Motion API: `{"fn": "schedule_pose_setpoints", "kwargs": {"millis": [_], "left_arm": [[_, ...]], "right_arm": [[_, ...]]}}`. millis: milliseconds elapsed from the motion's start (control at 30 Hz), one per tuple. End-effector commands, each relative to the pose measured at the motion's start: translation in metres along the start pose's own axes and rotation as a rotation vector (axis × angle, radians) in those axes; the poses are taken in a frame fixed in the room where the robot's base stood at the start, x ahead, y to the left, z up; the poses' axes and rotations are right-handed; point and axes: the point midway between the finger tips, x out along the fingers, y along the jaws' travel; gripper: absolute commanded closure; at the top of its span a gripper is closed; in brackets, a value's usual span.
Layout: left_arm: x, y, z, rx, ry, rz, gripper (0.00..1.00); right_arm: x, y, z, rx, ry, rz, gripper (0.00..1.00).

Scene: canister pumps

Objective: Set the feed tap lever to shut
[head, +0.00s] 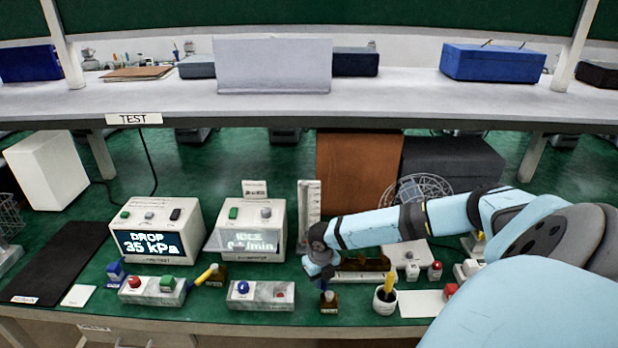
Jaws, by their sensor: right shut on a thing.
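My right gripper (324,283) reaches in from the right and points down over a small brown tap block (329,307) near the front of the green bench. It is shut on the lever at the top of this block. The gripper hides most of the lever, so I cannot tell its angle. A similar brown block (217,277) with a yellow lever (205,274) stands to the left. A blue tap-like piece (116,272) stands further left. I cannot read which one is labelled feed. My left gripper is not in view.
A display box (179,215) reads "DROP 35 kPa"; a second box (268,215) has a washed-out screen. Button boxes (152,291) (261,303) stand in front. A white pot (385,301) with a yellow item is close right of the gripper. A black mat (58,262) lies at left.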

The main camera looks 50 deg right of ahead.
Motion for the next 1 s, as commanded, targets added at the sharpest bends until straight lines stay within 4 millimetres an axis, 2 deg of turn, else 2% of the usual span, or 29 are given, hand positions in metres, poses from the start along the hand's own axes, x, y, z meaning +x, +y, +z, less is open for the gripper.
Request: {"fn": "schedule_pose_setpoints", "kwargs": {"millis": [433,467,567,867,1000], "left_arm": [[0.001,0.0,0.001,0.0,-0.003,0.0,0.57],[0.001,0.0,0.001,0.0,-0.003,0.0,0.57],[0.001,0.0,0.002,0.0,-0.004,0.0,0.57],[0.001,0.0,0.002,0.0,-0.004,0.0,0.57],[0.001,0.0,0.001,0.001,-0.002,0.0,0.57]], "right_arm": [[0.0,-0.003,-0.002,-0.008,-0.001,0.001,1.0],[0.0,-0.003,-0.002,-0.008,-0.001,0.001,0.81],[0.0,-0.003,-0.002,-0.008,-0.001,0.001,0.58],[-0.001,-0.003,-0.002,-0.007,-0.001,0.001,0.57],[-0.013,-0.003,-0.001,-0.006,-0.003,0.001,0.57]]}}
